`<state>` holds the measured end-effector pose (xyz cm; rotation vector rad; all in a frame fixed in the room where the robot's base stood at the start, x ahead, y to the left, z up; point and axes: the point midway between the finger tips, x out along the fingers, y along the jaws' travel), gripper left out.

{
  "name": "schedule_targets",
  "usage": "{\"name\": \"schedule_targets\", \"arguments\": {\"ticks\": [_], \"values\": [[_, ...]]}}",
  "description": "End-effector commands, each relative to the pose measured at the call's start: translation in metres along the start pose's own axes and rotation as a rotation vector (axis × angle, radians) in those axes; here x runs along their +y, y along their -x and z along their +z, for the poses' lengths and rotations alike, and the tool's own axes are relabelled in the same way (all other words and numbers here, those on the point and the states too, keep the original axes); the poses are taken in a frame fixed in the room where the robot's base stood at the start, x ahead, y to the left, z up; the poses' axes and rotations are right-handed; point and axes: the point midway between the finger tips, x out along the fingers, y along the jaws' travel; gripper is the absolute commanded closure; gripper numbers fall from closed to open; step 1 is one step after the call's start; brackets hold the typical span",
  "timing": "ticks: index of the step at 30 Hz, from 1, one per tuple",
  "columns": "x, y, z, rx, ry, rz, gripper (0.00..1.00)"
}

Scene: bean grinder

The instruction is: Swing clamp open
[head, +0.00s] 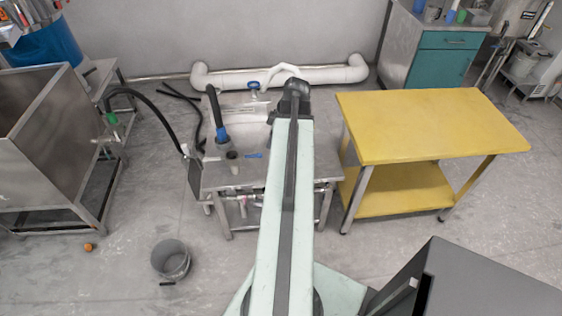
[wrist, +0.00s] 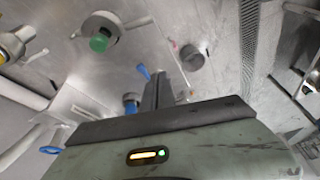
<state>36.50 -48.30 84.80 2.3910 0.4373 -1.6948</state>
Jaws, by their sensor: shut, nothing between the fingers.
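In the wrist view my gripper (wrist: 165,88) shows at the bottom centre with its dark fingers together and nothing between them. Just beyond the fingertips is a metal surface with a small blue lever (wrist: 144,71) and a grey round knob (wrist: 192,57). A round fitting with a green centre (wrist: 100,43) is at upper left. I cannot tell for sure which part is the clamp. My arm covers part of the bench and hides my gripper there.
A yellow table (head: 430,120) stands right of the bench, with a teal cabinet (head: 445,60) behind it. A steel tank (head: 50,130) is at left. A bucket (head: 171,260) and an orange ball (head: 88,247) are on the floor. White pipe (head: 325,75) runs along the wall.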

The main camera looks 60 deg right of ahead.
Motion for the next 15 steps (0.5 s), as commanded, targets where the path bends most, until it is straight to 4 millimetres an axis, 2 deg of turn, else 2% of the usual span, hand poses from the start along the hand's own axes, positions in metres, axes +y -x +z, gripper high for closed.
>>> {"name": "schedule_targets", "arguments": {"ticks": [1, 3, 10, 15], "values": [[0.005, 0.004, 0.014, 0.008, 0.005, 0.009, 1.00], [0.008, 0.008, 0.023, 0.016, 0.016, 0.016, 1.00], [0.009, 0.005, 0.026, 0.017, 0.024, 0.018, 1.00], [0.009, -0.015, 0.027, 0.017, 0.023, 0.018, 1.00]]}}
